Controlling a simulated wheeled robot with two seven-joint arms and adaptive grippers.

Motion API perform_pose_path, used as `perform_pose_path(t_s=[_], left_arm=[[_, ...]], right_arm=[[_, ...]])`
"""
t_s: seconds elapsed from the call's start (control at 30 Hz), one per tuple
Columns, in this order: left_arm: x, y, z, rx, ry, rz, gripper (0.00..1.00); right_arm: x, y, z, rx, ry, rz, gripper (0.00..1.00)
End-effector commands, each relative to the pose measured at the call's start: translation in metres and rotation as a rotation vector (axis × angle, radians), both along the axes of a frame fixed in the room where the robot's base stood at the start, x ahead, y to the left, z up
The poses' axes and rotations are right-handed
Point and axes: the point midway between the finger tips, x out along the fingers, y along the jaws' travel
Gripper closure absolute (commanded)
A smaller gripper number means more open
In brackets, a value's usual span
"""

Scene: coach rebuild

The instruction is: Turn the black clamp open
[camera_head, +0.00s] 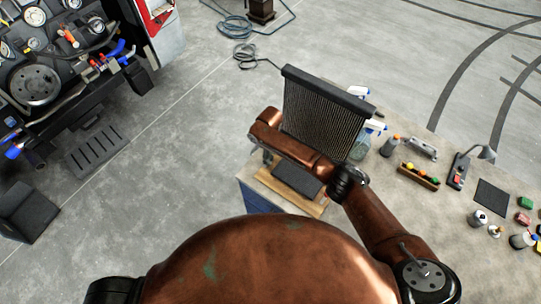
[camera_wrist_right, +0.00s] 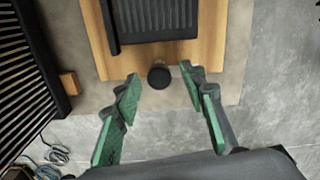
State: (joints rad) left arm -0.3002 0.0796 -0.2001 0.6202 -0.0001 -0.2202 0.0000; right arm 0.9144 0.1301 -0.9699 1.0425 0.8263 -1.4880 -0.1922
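In the right wrist view, a round black knob (camera_wrist_right: 159,77), which looks like the black clamp, stands at the near edge of a wooden board (camera_wrist_right: 213,48). A black ribbed part (camera_wrist_right: 155,18) lies on the board. My right gripper (camera_wrist_right: 160,86) is open, with one green-padded finger on each side of the knob and visible gaps between. I cannot tell how far above the knob it is. In the head view my brown arm hides the clamp and most of the gripper; the board (camera_head: 316,208) shows beneath it. My left gripper is in neither view.
A tall finned radiator (camera_head: 322,112) stands behind the board. Spray bottles (camera_head: 361,146), a tray of coloured pieces (camera_head: 419,176) and a lamp (camera_head: 486,153) are to the right on the bench (camera_head: 400,208). An engine (camera_head: 35,85) is at far left.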

Motion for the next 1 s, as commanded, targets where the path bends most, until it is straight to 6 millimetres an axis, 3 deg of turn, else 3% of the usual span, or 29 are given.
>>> perform_pose_path(t_s=[0.37, 0.8, 1.0], left_arm=[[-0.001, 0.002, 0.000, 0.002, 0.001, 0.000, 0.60], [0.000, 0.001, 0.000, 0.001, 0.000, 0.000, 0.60], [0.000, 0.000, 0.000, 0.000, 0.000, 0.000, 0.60]], right_arm=[[0.001, 0.001, 0.010, 0.001, -0.002, 0.001, 0.61], [0.001, 0.000, 0.094, 0.000, -0.002, 0.001, 0.61], [0.000, 0.000, 0.115, 0.000, 0.000, 0.000, 0.61]])
